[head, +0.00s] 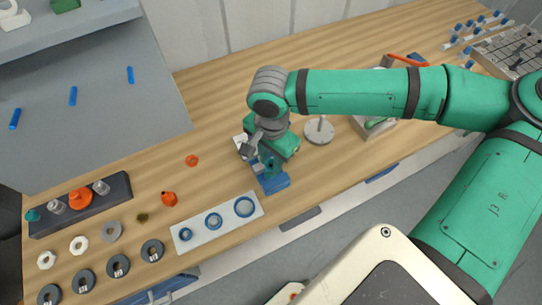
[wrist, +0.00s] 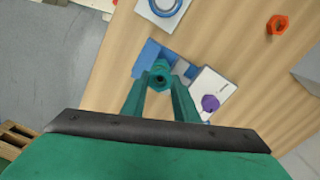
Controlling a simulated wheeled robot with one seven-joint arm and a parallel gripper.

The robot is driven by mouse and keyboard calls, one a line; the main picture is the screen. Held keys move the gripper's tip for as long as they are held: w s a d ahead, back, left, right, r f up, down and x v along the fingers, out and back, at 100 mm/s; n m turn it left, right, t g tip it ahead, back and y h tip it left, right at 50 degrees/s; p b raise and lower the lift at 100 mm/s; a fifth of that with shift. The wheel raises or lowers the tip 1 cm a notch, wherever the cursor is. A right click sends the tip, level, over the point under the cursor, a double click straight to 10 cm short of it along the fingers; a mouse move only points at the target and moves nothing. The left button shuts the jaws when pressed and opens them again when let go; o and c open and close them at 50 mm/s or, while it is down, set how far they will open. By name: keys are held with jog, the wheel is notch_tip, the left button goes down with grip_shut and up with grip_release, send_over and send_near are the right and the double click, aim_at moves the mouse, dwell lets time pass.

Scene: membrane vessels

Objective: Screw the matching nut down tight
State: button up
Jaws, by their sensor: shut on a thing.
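A teal hex nut (wrist: 161,70) with a dark bore sits between the two fingertips of my gripper (wrist: 160,86). The jaws are shut on it. In the head view my gripper (head: 264,163) points down at a blue block (head: 274,184) on the wooden bench. The blue block also shows just beyond the nut in the wrist view (wrist: 148,52). The nut is over the block or at its edge. I cannot tell whether it is engaged on a thread, as the nut and fingers hide what lies below.
A pale plate (wrist: 224,88) with a purple nut (wrist: 210,102) lies close beside the fingers. A white tray with blue rings (head: 258,207) and an orange nut (head: 169,198) lie to the left. A dark rack (head: 126,189) and several washers stand farther left.

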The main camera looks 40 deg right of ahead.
jog(key=shift+f, duration=0.1)
jog(key=o, duration=1.1)
notch_tip(320, 180, up, 11)
jog(key=shift+f, duration=0.1)
